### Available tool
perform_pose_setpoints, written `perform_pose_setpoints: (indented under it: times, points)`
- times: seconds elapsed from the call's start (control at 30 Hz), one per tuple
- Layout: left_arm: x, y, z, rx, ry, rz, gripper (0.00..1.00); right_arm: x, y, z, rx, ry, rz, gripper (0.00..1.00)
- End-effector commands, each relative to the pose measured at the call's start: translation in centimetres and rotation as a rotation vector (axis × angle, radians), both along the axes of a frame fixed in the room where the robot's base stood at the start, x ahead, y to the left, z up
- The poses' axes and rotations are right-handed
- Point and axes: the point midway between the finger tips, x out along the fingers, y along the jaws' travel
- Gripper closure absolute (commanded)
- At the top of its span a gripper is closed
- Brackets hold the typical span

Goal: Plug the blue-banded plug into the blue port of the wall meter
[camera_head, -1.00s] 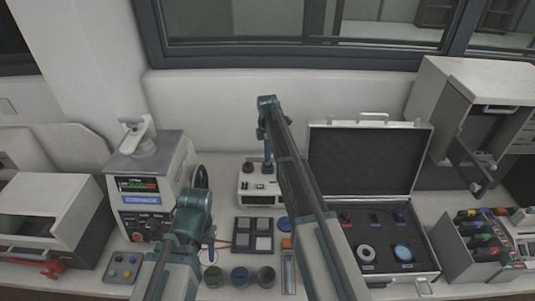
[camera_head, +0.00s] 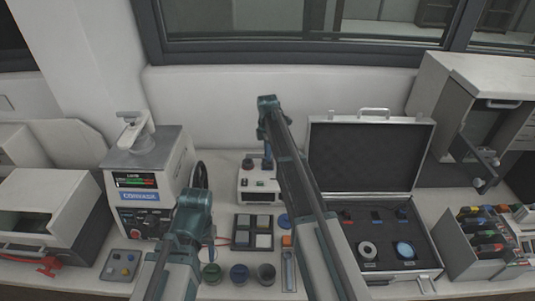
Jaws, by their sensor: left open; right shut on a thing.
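A small white box (camera_head: 254,198) with a red knob and dark front sockets stands at the back by the wall; it may be the wall meter. My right arm reaches over it from the lower right. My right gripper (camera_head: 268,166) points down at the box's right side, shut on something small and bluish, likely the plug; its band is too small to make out. I cannot tell whether it touches the box. My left gripper (camera_head: 209,245) is open, low over the bench left of the tile tray, partly hidden by its own arm. The blue port is not distinguishable.
A grey-white press (camera_head: 146,185) stands left of my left arm. A tray of square tiles (camera_head: 253,232) and several round cups (camera_head: 239,274) lie between the arms. An open case (camera_head: 430,262) is right of my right arm. A tool box (camera_head: 462,254) stands far right.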

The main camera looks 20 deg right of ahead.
Motion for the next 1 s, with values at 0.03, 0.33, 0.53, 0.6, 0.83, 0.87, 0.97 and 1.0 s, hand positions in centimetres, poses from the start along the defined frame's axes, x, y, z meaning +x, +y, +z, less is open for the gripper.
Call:
perform_pose_setpoints:
  times: [0.03, 0.33, 0.53, 0.6, 0.83, 0.87, 0.97, 1.0]
  points:
    - [0.00, 0.00, -0.24, 0.000, 0.000, 0.000, 0.50, 0.00, 0.00, -0.24, 0.000, 0.000, 0.000, 1.00]
    - [0.00, 0.00, -0.22, 0.000, 0.000, 0.000, 0.50, 0.00, 0.00, -0.22, 0.000, 0.000, 0.000, 1.00]
    - [0.00, 0.00, -0.33, 0.000, 0.000, 0.000, 0.50, 0.00, 0.00, -0.33, 0.000, 0.000, 0.000, 1.00]
    - [0.00, 0.00, -0.42, 0.000, 0.000, 0.000, 0.50, 0.00, 0.00, -0.42, 0.000, 0.000, 0.000, 1.00]
    - [0.00, 0.00, -0.76, 0.000, 0.000, 0.000, 0.50, 0.00, 0.00, -0.77, 0.000, 0.000, 0.000, 1.00]
    - [0.00, 0.00, -0.82, 0.000, 0.000, 0.000, 0.50, 0.00, 0.00, -0.81, 0.000, 0.000, 0.000, 1.00]
    - [0.00, 0.00, -0.82, 0.000, 0.000, 0.000, 0.50, 0.00, 0.00, -0.82, 0.000, 0.000, 0.000, 0.69]
    - [0.00, 0.00, -0.80, 0.000, 0.000, 0.000, 0.50, 0.00, 0.00, -0.80, 0.000, 0.000, 0.000, 0.62]
